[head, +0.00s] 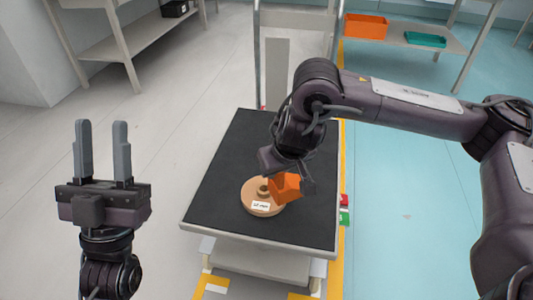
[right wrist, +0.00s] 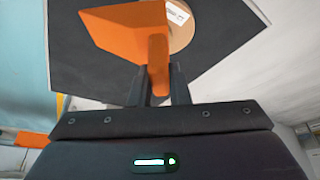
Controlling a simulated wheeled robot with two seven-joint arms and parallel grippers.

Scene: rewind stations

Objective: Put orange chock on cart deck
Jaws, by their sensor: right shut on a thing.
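The orange chock (head: 284,187) is held in my right gripper (head: 290,178) over the cart deck (head: 235,165), a black mat-topped surface. In the right wrist view the chock (right wrist: 130,35) sits between the two dark fingers of my right gripper (right wrist: 158,90), which are shut on it. In the head view it overlaps the right side of a tan round spool (head: 252,204) with a white label. I cannot tell whether the chock touches the spool or deck. My left gripper (head: 102,150) is open and empty, pointing up at the left, away from the cart.
A red button (head: 344,200) and a green button (head: 344,217) sit at the deck's right edge. The cart's upright handle frame (head: 295,20) stands at the far end. A shelf (head: 435,40) with an orange bin (head: 366,26) and teal tray (head: 426,40) is behind right. The deck's far left is clear.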

